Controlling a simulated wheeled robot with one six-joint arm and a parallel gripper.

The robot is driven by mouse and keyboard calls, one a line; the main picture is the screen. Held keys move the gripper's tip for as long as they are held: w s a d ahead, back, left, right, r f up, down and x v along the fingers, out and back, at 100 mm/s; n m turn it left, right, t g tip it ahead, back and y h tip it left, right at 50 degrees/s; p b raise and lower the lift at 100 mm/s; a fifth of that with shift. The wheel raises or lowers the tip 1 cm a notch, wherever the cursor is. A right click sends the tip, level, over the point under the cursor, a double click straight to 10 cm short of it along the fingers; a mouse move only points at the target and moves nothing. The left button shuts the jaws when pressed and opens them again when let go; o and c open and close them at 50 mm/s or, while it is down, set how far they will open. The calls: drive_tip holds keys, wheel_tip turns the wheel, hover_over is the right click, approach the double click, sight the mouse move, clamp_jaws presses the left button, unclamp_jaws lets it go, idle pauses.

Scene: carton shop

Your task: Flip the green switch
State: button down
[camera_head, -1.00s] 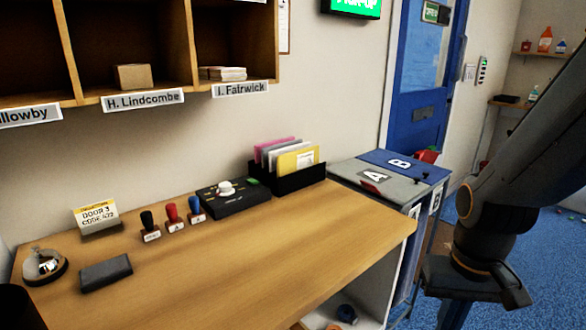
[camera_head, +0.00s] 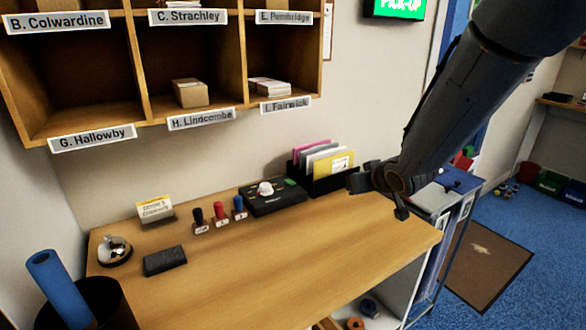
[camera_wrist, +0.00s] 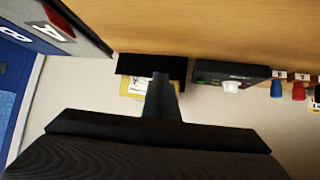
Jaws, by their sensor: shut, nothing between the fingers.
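A black control box (camera_head: 272,204) with a white knob (camera_head: 265,188) stands on the desk near the wall. A small green part (camera_head: 290,182), which looks like the green switch, is at its back right corner. The box also shows in the wrist view (camera_wrist: 245,72), upside down, with the green part (camera_wrist: 200,79) at its left end. My gripper (camera_head: 357,182) is shut and empty, to the right of the box, in front of the file holder in the head view. Its fingers (camera_wrist: 161,82) overlap the file holder in the wrist view.
The black file holder (camera_head: 317,186) with coloured folders stands just right of the box. Three stamps (camera_head: 220,214) stand to its left. A dark pad (camera_head: 165,261), a bell (camera_head: 114,250) and a sign (camera_head: 155,208) are farther left. The desk front (camera_head: 290,260) is clear.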

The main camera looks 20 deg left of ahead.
drive_tip(key=a+r+n+y+p, duration=0.1)
drive_tip(key=a+r+n+y, duration=0.1)
drive_tip(key=a, duration=1)
drive_tip(key=shift+r+n+y, duration=0.4)
drive_tip(key=shift+r+y, duration=0.5)
drive_tip(key=shift+y, duration=0.3)
drive_tip(key=shift+a, duration=0.15)
drive_tip(key=p, duration=0.4)
hover_over(295, 189)
drive_tip(key=f, duration=0.4)
drive_tip(key=shift+w+a, duration=0.2)
drive_tip(key=shift+a, duration=0.2)
drive_tip(key=shift+s+d+f, duration=0.1)
drive_tip(key=shift+d+f, duration=0.05)
drive_tip(key=shift+f, duration=0.45)
drive_tip(key=shift+s+d+f, duration=0.1)
drive_tip(key=shift+f, duration=0.45)
drive_tip(key=shift+d+f+p, duration=0.1)
drive_tip(key=shift+f+p, duration=0.45)
drive_tip(key=shift+f, duration=0.3)
drive_tip(key=shift+d, duration=0.1)
